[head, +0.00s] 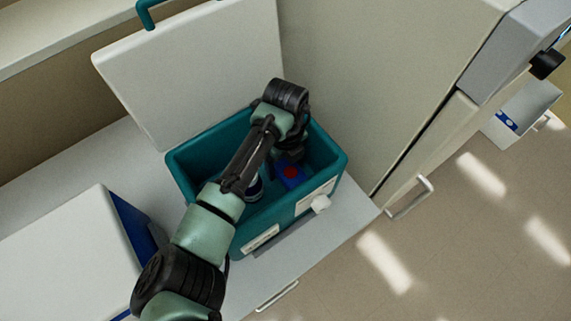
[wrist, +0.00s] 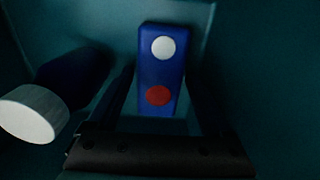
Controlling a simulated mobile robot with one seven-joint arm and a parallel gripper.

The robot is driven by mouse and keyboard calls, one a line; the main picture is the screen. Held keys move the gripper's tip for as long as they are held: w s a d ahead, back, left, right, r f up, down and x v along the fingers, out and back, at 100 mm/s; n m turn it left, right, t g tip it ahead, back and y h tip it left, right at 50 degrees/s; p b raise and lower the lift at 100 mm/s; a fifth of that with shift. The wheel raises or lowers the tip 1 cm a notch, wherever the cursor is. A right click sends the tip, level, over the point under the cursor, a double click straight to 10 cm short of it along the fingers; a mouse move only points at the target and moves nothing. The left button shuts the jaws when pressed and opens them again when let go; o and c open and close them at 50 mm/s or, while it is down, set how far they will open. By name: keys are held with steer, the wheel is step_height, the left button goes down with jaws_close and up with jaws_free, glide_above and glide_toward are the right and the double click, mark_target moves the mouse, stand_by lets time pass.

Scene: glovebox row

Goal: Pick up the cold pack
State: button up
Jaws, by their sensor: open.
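The cold pack appears to be the blue block (wrist: 161,72) with one white and one red dot, standing or lying inside the teal cooler box (head: 338,157). It also shows in the head view (head: 291,176), partly hidden by my arm. My gripper (wrist: 160,115) reaches down into the box. Its two fingers are open, one on each side of the block's near end. I cannot tell whether they touch it. In the head view my wrist hides the fingertips.
A dark bottle with a white cap (wrist: 35,113) lies or stands left of the gripper in the box. The box's white lid (head: 195,65) is open behind it. A blue and white container (head: 75,255) stands at left. A tall cabinet (head: 385,80) is close on the right.

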jaws_close()
stand_by(0.4)
steer(key=shift+r, duration=0.1)
